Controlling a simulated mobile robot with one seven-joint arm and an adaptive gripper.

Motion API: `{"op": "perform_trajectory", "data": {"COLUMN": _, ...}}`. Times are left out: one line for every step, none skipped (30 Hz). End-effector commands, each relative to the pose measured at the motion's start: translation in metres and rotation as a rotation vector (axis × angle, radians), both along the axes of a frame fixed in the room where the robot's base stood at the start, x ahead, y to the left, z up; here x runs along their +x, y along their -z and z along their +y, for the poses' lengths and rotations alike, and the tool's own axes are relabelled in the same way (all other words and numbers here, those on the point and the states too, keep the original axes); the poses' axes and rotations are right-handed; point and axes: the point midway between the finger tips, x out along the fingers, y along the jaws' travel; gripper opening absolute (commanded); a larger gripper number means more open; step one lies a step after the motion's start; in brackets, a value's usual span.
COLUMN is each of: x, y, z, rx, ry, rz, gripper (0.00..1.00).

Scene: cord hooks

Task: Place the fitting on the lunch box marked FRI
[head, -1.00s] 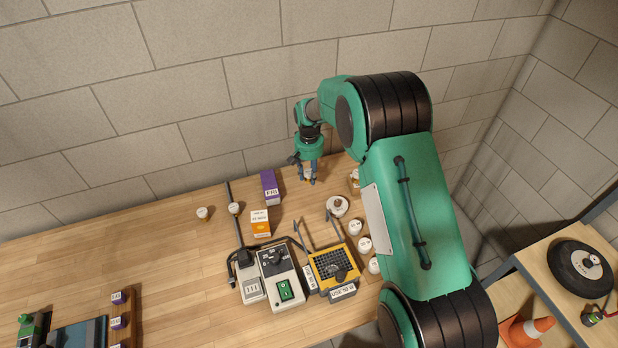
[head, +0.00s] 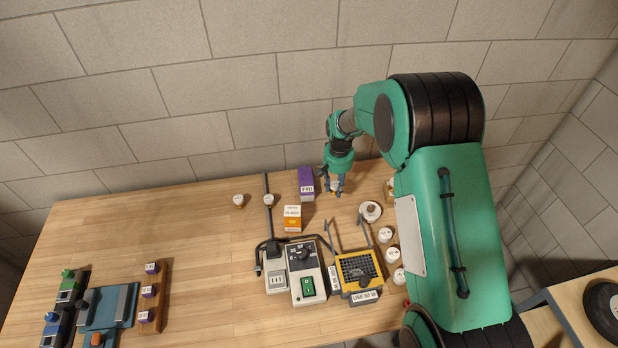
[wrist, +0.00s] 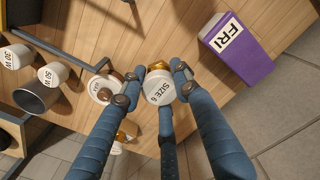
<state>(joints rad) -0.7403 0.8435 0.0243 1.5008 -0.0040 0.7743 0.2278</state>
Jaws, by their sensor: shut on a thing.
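The lunch box marked FRI (head: 306,183) is a purple upright box near the back of the table. In the wrist view it (wrist: 235,50) is at upper right, with a white FRI label. My gripper (head: 336,188) is just right of it, pointing down. In the wrist view my gripper (wrist: 158,75) is shut on a white round-topped fitting (wrist: 160,90) marked SIZE 6, with brass parts at its edge. The fitting is apart from the lunch box. Its lower part is hidden.
An orange and white carton (head: 292,218) stands in front of the lunch box. A white disc-like piece (head: 370,211) and several white-capped items (head: 386,235) are to the right. A grey switch box (head: 308,285) and yellow device (head: 358,272) are in front. The left middle table is clear.

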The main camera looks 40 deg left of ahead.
Motion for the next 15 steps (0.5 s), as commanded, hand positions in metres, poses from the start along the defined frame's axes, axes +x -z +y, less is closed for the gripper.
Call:
{"op": "perform_trajectory", "data": {"x": -0.016, "y": -0.006, "z": 0.000, "rx": -0.002, "ry": -0.010, "rz": 0.001, "gripper": 0.03}}
{"op": "perform_trajectory", "data": {"x": -0.025, "y": -0.006, "z": 0.000, "rx": -0.002, "ry": -0.015, "rz": 0.001, "gripper": 0.03}}
{"op": "perform_trajectory", "data": {"x": -0.037, "y": -0.007, "z": 0.000, "rx": -0.003, "ry": -0.023, "rz": 0.002, "gripper": 0.03}}
{"op": "perform_trajectory", "data": {"x": -0.046, "y": -0.007, "z": 0.000, "rx": -0.003, "ry": -0.027, "rz": 0.002, "gripper": 0.03}}
{"op": "perform_trajectory", "data": {"x": -0.054, "y": -0.008, "z": -0.001, "rx": -0.003, "ry": -0.032, "rz": 0.001, "gripper": 0.03}}
{"op": "perform_trajectory", "data": {"x": -0.066, "y": -0.008, "z": -0.002, "rx": -0.004, "ry": -0.038, "rz": 0.001, "gripper": 0.03}}
{"op": "perform_trajectory", "data": {"x": -0.074, "y": -0.009, "z": -0.002, "rx": -0.004, "ry": -0.042, "rz": 0.001, "gripper": 0.03}}
{"op": "perform_trajectory", "data": {"x": -0.081, "y": -0.009, "z": -0.003, "rx": -0.004, "ry": -0.046, "rz": 0.001, "gripper": 0.03}}
{"op": "perform_trajectory", "data": {"x": -0.091, "y": -0.010, "z": -0.005, "rx": -0.005, "ry": -0.051, "rz": 0.001, "gripper": 0.03}}
{"op": "perform_trajectory", "data": {"x": -0.097, "y": -0.010, "z": -0.006, "rx": -0.005, "ry": -0.054, "rz": 0.001, "gripper": 0.03}}
{"op": "perform_trajectory", "data": {"x": -0.104, "y": -0.010, "z": -0.007, "rx": -0.005, "ry": -0.058, "rz": 0.001, "gripper": 0.03}}
{"op": "perform_trajectory", "data": {"x": -0.111, "y": -0.011, "z": -0.008, "rx": -0.005, "ry": -0.062, "rz": 0.001, "gripper": 0.03}}
{"op": "perform_trajectory", "data": {"x": -0.115, "y": -0.011, "z": -0.009, "rx": -0.006, "ry": -0.065, "rz": 0.000, "gripper": 0.03}}
{"op": "perform_trajectory", "data": {"x": -0.119, "y": -0.010, "z": -0.010, "rx": -0.006, "ry": -0.067, "rz": 0.000, "gripper": 0.03}}
{"op": "perform_trajectory", "data": {"x": -0.124, "y": -0.010, "z": -0.011, "rx": -0.006, "ry": -0.069, "rz": 0.000, "gripper": 0.03}}
